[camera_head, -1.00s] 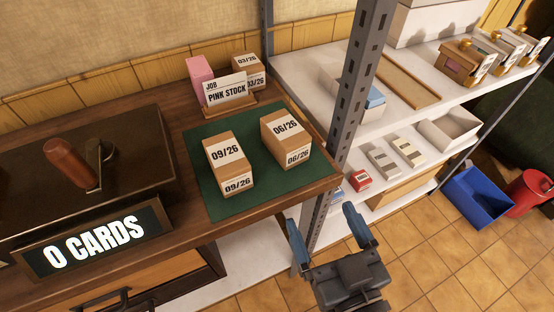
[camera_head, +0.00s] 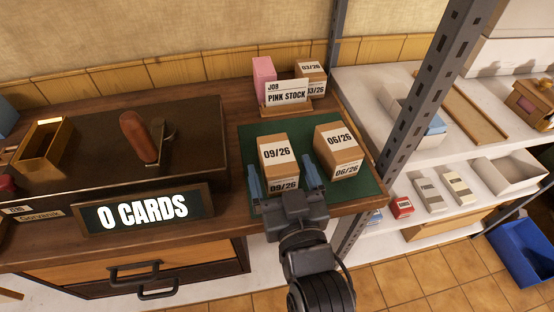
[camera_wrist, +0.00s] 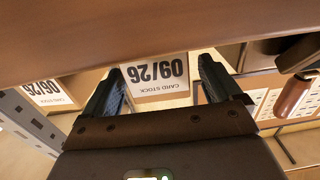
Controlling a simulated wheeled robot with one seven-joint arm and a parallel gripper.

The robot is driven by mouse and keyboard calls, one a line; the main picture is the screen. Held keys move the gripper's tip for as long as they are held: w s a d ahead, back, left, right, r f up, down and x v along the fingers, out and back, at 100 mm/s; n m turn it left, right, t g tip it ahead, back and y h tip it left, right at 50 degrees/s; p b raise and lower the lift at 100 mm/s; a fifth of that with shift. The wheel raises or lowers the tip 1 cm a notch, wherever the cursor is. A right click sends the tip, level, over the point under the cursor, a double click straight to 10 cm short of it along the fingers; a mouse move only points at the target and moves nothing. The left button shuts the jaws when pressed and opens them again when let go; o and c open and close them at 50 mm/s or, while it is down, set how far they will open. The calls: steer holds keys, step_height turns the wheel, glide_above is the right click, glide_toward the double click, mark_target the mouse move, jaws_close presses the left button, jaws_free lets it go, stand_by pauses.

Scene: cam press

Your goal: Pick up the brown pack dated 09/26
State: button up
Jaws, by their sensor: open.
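The brown pack dated 09/26 (camera_head: 279,153) stands on the green mat (camera_head: 249,135), with a white label on its top and front. My gripper (camera_head: 285,181) is open at the front of this pack, its two blue fingers to either side of the front face in the head view. In the wrist view the 09/26 label (camera_wrist: 157,70) appears upside down between the fingertips. I cannot tell whether the fingers touch the pack. Another brown pack, dated 06/26 (camera_head: 338,152), stands to the right on the mat.
A brown 03/26 pack (camera_head: 311,71), a pink block (camera_head: 264,75) and a PINK STOCK sign (camera_head: 287,93) stand behind the mat. The press (camera_head: 100,150) with its 0 CARDS display (camera_head: 147,210) is left. A metal shelf post (camera_head: 432,85) rises at right.

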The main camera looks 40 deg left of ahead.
steer(key=shift+x, duration=1.05)
steer(key=c, duration=1.2)
